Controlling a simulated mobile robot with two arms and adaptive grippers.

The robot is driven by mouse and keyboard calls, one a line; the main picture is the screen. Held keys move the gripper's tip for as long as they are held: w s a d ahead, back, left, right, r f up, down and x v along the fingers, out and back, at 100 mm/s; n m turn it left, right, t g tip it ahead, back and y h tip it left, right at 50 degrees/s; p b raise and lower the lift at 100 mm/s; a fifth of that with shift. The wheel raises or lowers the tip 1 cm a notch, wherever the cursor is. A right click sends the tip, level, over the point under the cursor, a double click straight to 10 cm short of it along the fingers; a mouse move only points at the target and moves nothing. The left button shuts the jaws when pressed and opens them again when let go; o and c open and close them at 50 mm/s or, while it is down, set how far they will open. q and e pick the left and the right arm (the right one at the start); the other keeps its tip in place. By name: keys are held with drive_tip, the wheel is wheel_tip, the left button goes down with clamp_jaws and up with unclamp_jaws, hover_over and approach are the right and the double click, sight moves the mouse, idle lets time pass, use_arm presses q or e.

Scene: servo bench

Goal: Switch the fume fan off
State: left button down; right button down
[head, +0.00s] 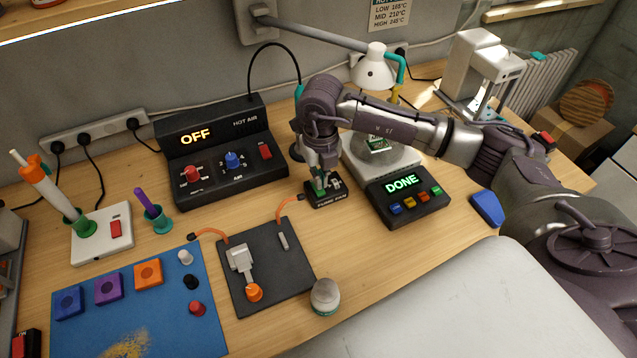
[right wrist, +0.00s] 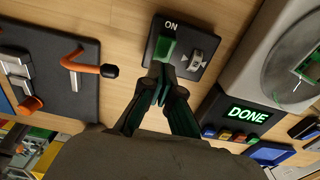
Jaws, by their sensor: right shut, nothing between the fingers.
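A small black switch box (head: 328,191) stands on the bench left of the DONE unit. In the right wrist view the box (right wrist: 207,58) carries the word ON, a green rocker (right wrist: 164,50) and a silver part beside it. Its front lettering is too small to read surely. My right gripper (head: 320,188) is shut and empty, pointing down at the box. In the right wrist view its fingertips (right wrist: 162,78) are together at the edge of the green rocker; I cannot tell whether they touch it. My left gripper is not in view.
A hot-air unit (head: 222,152) showing OFF stands behind left. A unit reading DONE (head: 407,196) is close on the right, beside a white round-topped base (head: 360,165). A dark plate (head: 262,290) with an orange-handled clamp is in front left. A jar (head: 325,297) stands near the front edge.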

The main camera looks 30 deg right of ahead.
sight(320, 192)
drive_tip(key=shift+r+p, duration=1.05)
drive_tip(key=shift+r, duration=1.15)
